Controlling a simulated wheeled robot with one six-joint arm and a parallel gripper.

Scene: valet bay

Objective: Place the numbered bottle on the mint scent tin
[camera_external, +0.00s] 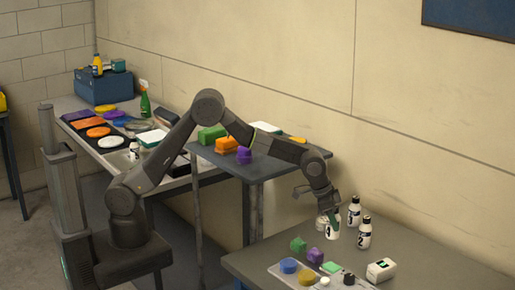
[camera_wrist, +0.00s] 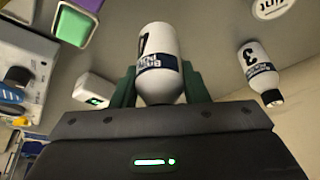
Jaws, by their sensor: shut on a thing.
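My gripper (camera_wrist: 158,92) is shut on a white bottle (camera_wrist: 158,48) with a dark blue label band and a black numeral that I cannot read surely. In the external view the gripper (camera_external: 328,215) holds this bottle (camera_external: 328,229) over the front table. I cannot tell whether its base touches the tabletop.
Another bottle marked 3 (camera_wrist: 259,72) is close by; two other bottles (camera_external: 354,211) (camera_external: 364,234) stand near the held one. A white box (camera_external: 381,270), a green block (camera_external: 298,244), a purple block (camera_external: 316,255) and a tray (camera_external: 312,286) share the table. Its right side is bare.

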